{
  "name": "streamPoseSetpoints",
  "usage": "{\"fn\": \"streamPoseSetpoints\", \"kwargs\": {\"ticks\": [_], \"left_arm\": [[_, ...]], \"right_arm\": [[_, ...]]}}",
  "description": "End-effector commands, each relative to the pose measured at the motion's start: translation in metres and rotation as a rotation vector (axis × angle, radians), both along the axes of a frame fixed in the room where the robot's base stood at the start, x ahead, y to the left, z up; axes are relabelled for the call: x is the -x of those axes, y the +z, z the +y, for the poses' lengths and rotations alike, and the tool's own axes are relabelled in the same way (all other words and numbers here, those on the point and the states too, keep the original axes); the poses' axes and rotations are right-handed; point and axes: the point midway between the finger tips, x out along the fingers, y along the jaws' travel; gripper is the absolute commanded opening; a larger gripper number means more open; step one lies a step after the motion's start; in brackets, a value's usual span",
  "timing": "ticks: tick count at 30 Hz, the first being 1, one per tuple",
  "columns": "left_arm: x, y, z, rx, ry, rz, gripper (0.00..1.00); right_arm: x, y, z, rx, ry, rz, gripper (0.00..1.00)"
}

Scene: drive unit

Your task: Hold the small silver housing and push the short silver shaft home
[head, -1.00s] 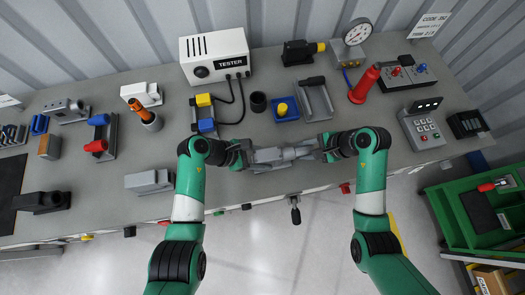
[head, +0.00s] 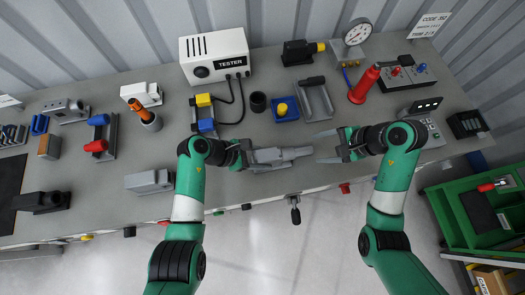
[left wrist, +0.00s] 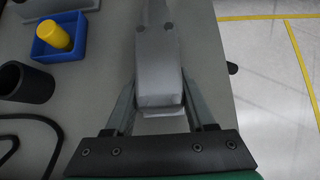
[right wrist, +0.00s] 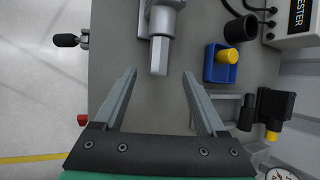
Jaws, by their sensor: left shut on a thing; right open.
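The small silver housing (head: 268,158) lies near the front edge of the bench, its narrow end pointing right. My left gripper (head: 252,158) is shut on its left part, and the left wrist view shows the fingers on both sides of the housing (left wrist: 159,65). The short silver shaft (right wrist: 160,57) sticks out of the housing's end toward my right gripper; it also shows in the head view (head: 302,151). How deep it sits is hidden. My right gripper (head: 322,147) is open and empty, a little right of the shaft's free end.
Another grey block (head: 149,181) lies left of my left arm. The front edge is close.

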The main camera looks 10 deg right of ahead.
Motion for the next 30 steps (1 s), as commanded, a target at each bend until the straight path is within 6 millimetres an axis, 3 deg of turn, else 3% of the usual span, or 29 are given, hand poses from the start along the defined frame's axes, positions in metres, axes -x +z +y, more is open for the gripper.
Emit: {"fn": "streamPoseSetpoints", "kwargs": {"ticks": [14, 15, 18, 21, 30], "left_arm": [[0.0002, -0.0011, 0.0003, -0.002, 0.001, 0.001, 0.00], [0.0002, -0.0011, 0.0003, -0.002, 0.001, 0.001, 0.58], [0.0002, -0.0009, 0.0003, -0.001, 0.001, 0.001, 0.77], [0.0001, -0.0006, 0.0001, -0.001, 0.001, 0.001, 0.90], [0.0000, -0.0001, 0.0000, 0.000, 0.000, 0.000, 0.90]], "right_arm": [[0.0013, 0.0030, -0.0018, 0.000, 0.000, 0.000, 0.74], [0.0012, 0.0029, -0.0017, 0.000, 0.000, 0.000, 0.74], [0.0012, 0.0030, -0.0016, 0.000, 0.000, 0.000, 0.74], [0.0012, 0.0030, -0.0016, 0.000, 0.000, 0.000, 0.74], [0.0012, 0.0030, -0.0016, 0.000, 0.000, 0.000, 0.74]]}}
